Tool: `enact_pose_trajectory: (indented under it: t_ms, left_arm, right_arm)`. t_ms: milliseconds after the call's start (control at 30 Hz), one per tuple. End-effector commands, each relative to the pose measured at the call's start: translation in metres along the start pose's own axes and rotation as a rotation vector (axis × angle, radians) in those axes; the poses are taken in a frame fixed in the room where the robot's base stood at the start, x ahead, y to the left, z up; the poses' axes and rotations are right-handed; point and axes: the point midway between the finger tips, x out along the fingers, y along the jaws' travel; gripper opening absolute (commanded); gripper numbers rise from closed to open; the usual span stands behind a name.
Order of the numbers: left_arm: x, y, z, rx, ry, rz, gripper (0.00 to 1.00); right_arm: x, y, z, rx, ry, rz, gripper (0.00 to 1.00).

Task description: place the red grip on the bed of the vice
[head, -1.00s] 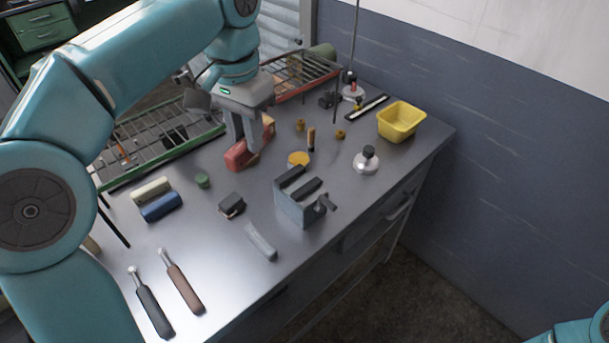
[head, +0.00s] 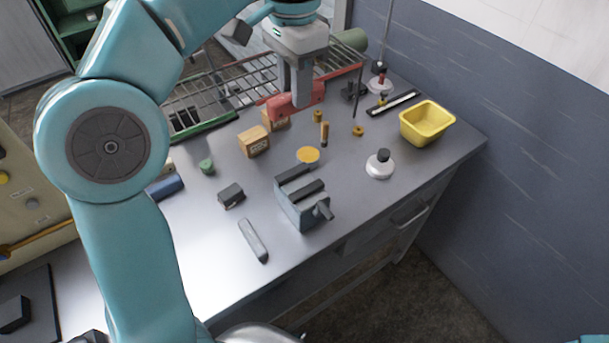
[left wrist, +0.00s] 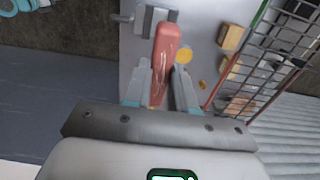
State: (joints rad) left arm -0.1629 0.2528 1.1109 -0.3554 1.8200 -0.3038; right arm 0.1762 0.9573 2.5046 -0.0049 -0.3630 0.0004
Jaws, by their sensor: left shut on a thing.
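The red grip (head: 278,108) is held between the fingers of my left gripper (head: 296,98), raised above the far part of the bench. In the left wrist view the red grip (left wrist: 166,48) reaches out lengthwise between the two fingers (left wrist: 161,85). The grey vice (head: 305,210) with dark jaws and a side handle stands near the bench's front edge, nearer to me than the grip and apart from it. In the left wrist view the vice (left wrist: 143,22) is partly hidden behind the grip. My right gripper is not in view.
Wooden blocks (head: 254,141), a yellow disc (head: 308,155) and small brass pieces lie behind the vice. A dark block (head: 231,195) and a grey bar (head: 253,240) lie left of it. A white-based weight (head: 380,165) and yellow bin (head: 427,124) stand right. Wire racks line the back.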

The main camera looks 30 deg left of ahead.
Motion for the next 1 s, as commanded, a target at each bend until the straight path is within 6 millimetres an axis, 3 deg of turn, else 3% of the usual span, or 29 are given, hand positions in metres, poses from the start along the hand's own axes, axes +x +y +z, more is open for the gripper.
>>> enact_pose_trajectory:
  t_ms: [233, 500, 1000]
  left_arm:
    - [0.064, 0.003, 0.004, 0.008, -0.006, 0.002, 0.0]
    - [0.134, 0.003, 0.004, 0.007, -0.005, 0.002, 0.0]
    - [0.196, 0.002, 0.0, 0.006, -0.002, 0.001, 0.0]
  right_arm:
    - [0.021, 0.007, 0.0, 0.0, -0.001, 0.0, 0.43]
    - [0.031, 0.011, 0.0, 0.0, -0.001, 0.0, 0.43]
    - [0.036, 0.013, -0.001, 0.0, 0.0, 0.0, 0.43]
